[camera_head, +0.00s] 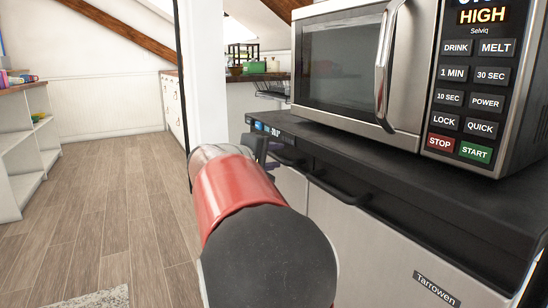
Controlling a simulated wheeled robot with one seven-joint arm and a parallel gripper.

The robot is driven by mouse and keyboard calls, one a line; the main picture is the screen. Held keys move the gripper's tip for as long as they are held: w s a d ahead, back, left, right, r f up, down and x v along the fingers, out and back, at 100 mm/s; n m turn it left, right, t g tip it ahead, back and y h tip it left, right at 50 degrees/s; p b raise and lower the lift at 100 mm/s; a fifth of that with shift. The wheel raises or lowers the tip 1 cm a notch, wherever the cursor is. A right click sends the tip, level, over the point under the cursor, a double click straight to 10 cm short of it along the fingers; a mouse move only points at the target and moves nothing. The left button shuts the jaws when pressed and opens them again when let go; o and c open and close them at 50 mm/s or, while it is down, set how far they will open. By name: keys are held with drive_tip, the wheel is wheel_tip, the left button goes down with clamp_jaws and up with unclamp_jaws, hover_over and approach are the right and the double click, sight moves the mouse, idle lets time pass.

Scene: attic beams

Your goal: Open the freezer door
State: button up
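A low appliance with a black top (400,165) and pale grey front doors fills the right side; I take it to be the freezer. The nearer door (375,235) carries a "Tarrowen" label and looks shut. A black bar handle (338,188) sits at its top edge. A second dark handle (285,158) sits further left, on a narrower door panel (292,188) partly hidden by my red arm. A dark part that looks like my gripper (256,146) shows just beyond the arm, near the appliance's far left corner. Its fingers are not clear.
A silver microwave (340,60) with its door shut stands on the black top. A white post (203,75) rises just left of the appliance. White shelves (25,150) stand at the far left. Open wooden floor (100,200) lies between, with a rug edge (95,300) in front.

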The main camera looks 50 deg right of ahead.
drive_tip(key=shift+d, duration=0.3)
clamp_jaws()
drive_tip(key=shift+a, duration=0.15)
